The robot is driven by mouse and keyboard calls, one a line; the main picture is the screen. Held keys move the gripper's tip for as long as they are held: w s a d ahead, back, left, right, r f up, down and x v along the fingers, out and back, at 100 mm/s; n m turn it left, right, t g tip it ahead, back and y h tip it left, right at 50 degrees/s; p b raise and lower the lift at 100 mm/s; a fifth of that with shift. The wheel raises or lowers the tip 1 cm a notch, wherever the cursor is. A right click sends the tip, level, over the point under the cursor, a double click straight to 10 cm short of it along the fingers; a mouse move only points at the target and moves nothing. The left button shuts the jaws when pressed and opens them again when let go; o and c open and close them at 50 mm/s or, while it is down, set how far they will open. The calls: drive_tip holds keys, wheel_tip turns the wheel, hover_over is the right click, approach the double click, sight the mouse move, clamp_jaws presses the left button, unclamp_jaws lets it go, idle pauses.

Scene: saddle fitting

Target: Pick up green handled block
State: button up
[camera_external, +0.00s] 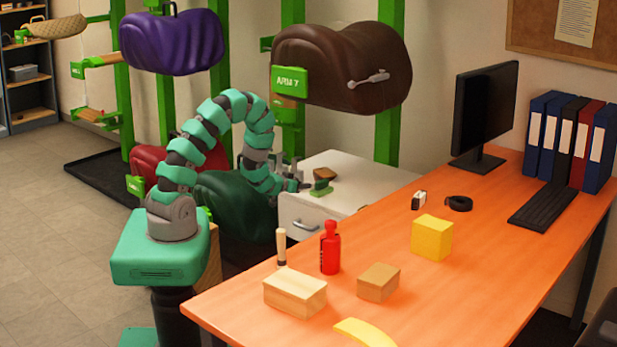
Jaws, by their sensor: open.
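A small green block (320,189) with a raised part on top lies on the white cabinet's top, near its left front edge. It appears to be the green handled block. My arm bends over and down, and my gripper (302,184) is low at the cabinet's left edge, just left of the block. The gripper is open, with its fingers near the block's left side. It is too small to tell whether they touch it.
The white cabinet (345,166) has free top to the right. Saddles on green racks stand behind, including a brown one (345,68) and a dark green one (236,204) beside my arm. The orange desk (470,265) holds a red bottle (330,248), wooden blocks and a yellow cube (432,238).

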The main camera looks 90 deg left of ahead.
sight(316, 184)
drive_tip(key=b+x, duration=0.1)
drive_tip(key=x, duration=0.6)
drive_tip(key=shift+w+a+f+b, duration=0.15)
drive_tip(key=shift+w+f+b, duration=0.05)
drive_tip(key=shift+w+b, duration=0.1)
drive_tip(key=shift+b+x, duration=0.35)
drive_tip(key=shift+x, duration=0.5)
drive_tip(key=shift+d+b+x, duration=0.2)
drive_tip(key=shift+b+x, duration=0.45)
drive_tip(key=shift+x, duration=1.3)
drive_tip(key=shift+w, duration=0.2)
clamp_jaws()
